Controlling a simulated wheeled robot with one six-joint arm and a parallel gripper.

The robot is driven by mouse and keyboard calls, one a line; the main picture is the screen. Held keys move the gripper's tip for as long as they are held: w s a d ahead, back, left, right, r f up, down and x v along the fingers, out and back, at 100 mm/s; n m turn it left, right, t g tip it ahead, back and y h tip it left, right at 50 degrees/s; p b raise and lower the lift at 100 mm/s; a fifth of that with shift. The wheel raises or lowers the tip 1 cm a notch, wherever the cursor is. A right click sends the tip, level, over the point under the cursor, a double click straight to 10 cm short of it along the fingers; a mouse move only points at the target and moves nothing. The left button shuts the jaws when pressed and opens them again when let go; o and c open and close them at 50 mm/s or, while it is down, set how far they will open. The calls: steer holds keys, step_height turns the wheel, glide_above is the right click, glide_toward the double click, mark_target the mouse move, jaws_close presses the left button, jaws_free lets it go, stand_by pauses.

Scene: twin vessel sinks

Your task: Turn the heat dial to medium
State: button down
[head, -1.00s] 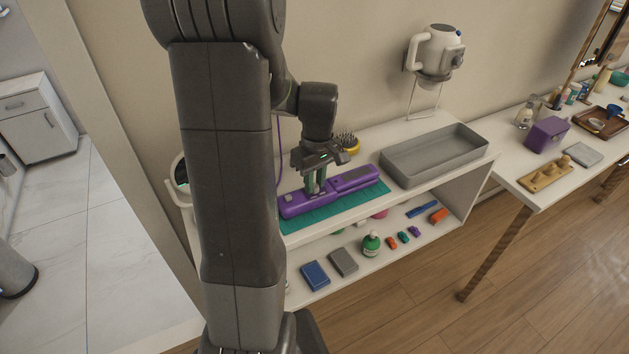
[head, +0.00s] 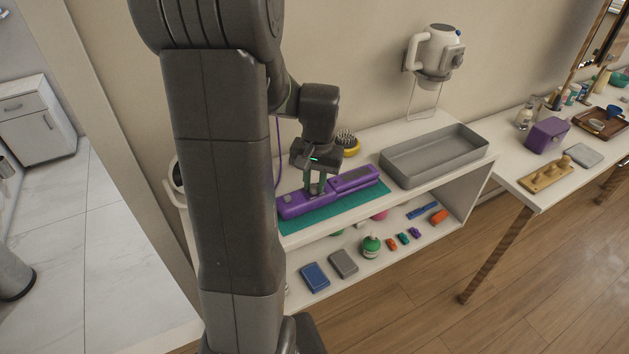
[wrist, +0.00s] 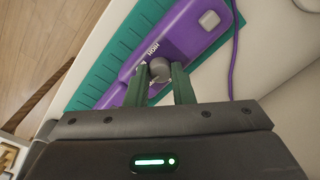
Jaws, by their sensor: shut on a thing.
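A purple hair straightener (head: 352,180) lies on a teal mat (head: 330,212) on the white shelf top, and it also shows in the wrist view (wrist: 190,35). Its grey round heat dial (wrist: 160,69) sits between my two green fingers in the wrist view. My gripper (wrist: 159,82) points down at the straightener and is shut on the dial. In the head view my gripper (head: 314,186) hides the dial. Lettering beside the dial is partly visible, with "HIGH" seeming to show; the dial's pointer setting cannot be told.
A grey tray (head: 400,172) stands to the right on the shelf top. A wall-mounted hair dryer (head: 436,52) hangs above. A purple cord (wrist: 234,60) runs beside the straightener. Several small items lie on the lower shelf.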

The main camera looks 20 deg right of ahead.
mark_target(316, 188)
steer(key=m, duration=0.4)
steer(key=shift+m, duration=1.9)
steer(key=c, duration=1.2)
jaws_free()
steer(key=shift+c, duration=0.2)
step_height(316, 188, up, 14)
steer(key=shift+s+b, duration=0.35)
steer(key=shift+s, duration=0.1)
steer(key=shift+f, duration=0.1)
